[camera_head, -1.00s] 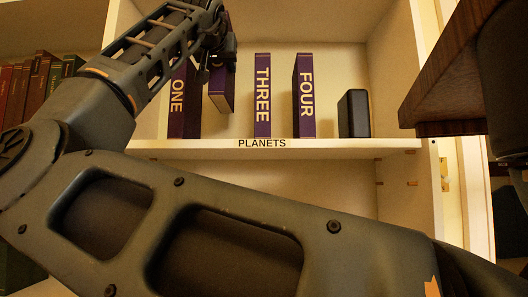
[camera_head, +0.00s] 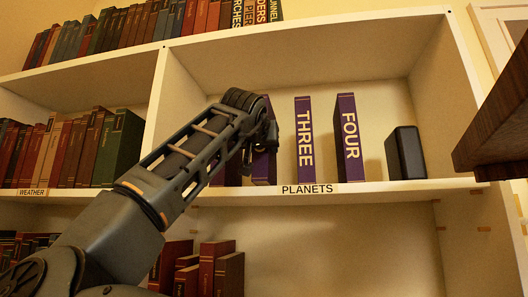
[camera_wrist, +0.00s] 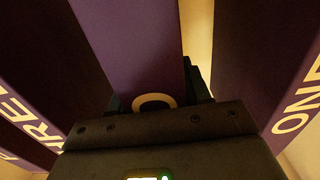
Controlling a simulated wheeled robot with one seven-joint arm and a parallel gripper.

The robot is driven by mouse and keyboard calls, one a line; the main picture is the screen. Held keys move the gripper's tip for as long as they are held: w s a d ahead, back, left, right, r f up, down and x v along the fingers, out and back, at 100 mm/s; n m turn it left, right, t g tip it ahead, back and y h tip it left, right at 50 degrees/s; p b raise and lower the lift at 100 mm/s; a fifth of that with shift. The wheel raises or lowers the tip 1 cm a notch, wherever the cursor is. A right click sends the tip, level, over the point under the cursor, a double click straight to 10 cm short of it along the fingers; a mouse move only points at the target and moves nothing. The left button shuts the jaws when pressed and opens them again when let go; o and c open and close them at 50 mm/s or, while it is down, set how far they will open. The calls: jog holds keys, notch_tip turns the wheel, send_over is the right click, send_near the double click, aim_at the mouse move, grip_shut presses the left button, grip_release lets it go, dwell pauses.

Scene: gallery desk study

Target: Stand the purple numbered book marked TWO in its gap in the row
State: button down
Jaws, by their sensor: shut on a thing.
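The purple book (camera_head: 263,168) is in my gripper (camera_head: 270,134), between the books ONE and THREE on the shelf marked PLANETS. Its lower end is at about the shelf's level; I cannot tell whether it touches the board. In the wrist view the held book (camera_wrist: 135,45) fills the middle, with one pale letter, an O, showing by my gripper (camera_wrist: 156,98); the rest of its title is hidden. The book THREE (camera_head: 304,140) stands upright to its right. The book ONE (camera_head: 232,170) is mostly behind my arm; it shows at right in the wrist view (camera_wrist: 275,70).
The purple book FOUR (camera_head: 349,140) and a black block (camera_head: 405,153) stand farther right on the shelf (camera_head: 385,187). A dark wooden edge (camera_head: 495,115) juts in at the right. Other books fill the compartments at left and below. Bare shelf lies right of the block.

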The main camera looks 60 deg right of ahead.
jog(key=shift+f, duration=0.55)
jog(key=c, duration=0.5)
grip_release()
jog(key=shift+f, duration=0.2)
jog(key=shift+a+r, duration=0.15)
jog(key=b+v, duration=0.1)
jog(key=v, duration=1)
jog(key=shift+s+a+b, duration=0.2)
jog(key=shift+a+b, duration=0.15)
jog(key=shift+b, duration=0.05)
